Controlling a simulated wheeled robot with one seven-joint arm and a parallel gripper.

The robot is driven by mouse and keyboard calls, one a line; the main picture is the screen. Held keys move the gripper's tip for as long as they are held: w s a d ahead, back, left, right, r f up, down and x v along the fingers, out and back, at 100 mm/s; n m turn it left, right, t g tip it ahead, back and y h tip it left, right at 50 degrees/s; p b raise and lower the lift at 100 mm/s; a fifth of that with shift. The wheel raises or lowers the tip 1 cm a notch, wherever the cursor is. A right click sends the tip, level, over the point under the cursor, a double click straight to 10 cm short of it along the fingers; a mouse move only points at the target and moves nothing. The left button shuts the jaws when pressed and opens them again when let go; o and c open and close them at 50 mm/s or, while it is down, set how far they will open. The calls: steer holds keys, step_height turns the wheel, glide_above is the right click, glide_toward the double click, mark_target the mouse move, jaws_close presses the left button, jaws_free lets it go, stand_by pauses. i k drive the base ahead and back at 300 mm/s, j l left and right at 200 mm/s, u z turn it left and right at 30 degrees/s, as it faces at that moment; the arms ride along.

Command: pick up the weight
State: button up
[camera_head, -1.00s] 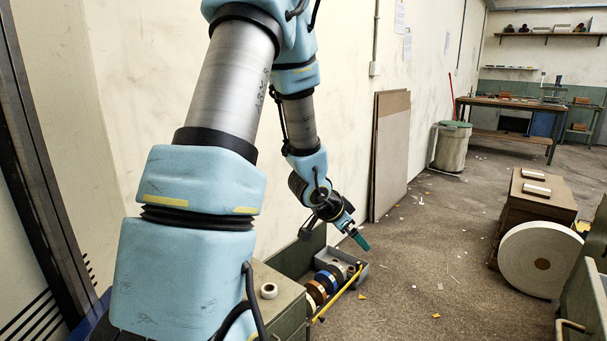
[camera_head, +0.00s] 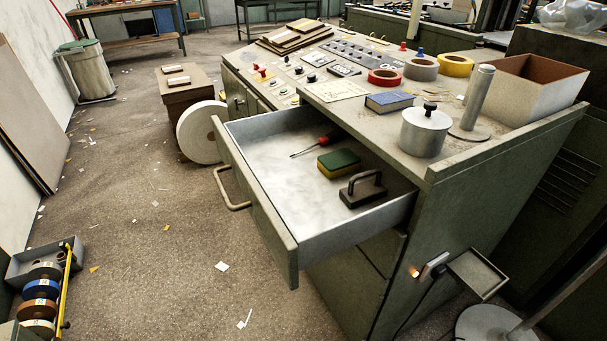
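Two things could be the weight, and I cannot tell which the task names. A dark flat block with a looped handle (camera_head: 362,190) lies in the open drawer (camera_head: 262,218), near its right wall. A grey metal cylinder with a black knob (camera_head: 425,132) stands upright on the cabinet top, beside a post on a round base (camera_head: 478,100). Nothing holds either one. My gripper and arm are not in view now.
The drawer also holds a green and yellow sponge (camera_head: 338,164) and a red-handled screwdriver (camera_head: 318,144). A blue book (camera_head: 389,102), tape rolls (camera_head: 385,77) and an open box (camera_head: 527,88) sit on the cabinet top. The floor left of the drawer is mostly clear.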

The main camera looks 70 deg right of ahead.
mark_target(355, 195)
steer(key=k+l, duration=0.35)
steer(key=k, duration=0.15)
steer(key=k+l, duration=0.7)
